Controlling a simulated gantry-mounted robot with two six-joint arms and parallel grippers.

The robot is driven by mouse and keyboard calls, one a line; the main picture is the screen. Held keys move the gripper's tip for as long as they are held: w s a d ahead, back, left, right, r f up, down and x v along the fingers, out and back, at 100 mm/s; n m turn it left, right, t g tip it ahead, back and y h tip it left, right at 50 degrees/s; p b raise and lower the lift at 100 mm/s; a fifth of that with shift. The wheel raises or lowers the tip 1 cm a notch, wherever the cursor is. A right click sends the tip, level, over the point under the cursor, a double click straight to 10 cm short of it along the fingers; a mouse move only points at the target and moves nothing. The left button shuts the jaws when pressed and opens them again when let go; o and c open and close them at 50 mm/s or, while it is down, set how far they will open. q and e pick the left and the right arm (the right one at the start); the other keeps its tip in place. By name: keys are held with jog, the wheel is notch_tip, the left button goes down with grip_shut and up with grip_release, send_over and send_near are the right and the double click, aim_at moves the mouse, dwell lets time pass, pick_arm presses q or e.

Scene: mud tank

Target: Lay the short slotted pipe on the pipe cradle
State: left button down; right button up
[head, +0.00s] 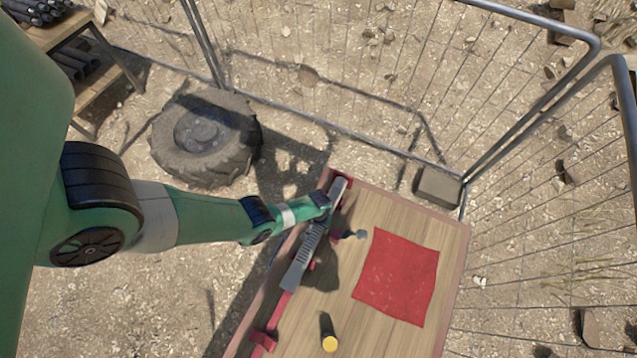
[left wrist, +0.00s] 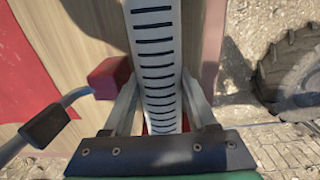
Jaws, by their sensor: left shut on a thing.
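The short slotted pipe (head: 302,258) is a grey length with a row of dark slots. My left gripper (head: 326,211) is shut on it near its far end. In the left wrist view the pipe (left wrist: 154,50) runs between the two fingers (left wrist: 160,98), slots facing the camera. A red cradle part (left wrist: 108,77) shows beside the left finger. I cannot tell whether the pipe touches the cradle. My right gripper is not in view.
A red cloth (head: 398,276) lies on the wooden table (head: 385,338). A yellow-topped cylinder (head: 329,343) stands near the front. A small dark-and-grey item (head: 352,235) sits beside the pipe. A tyre (head: 205,138) lies on the ground left of the table. Mesh fencing stands behind.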

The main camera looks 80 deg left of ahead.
pick_arm(q)
jog(key=shift+f+b, duration=0.45)
jog(key=shift+b, duration=0.05)
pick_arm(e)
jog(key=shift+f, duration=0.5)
pick_arm(q)
jog(key=shift+c, duration=0.6)
grip_release()
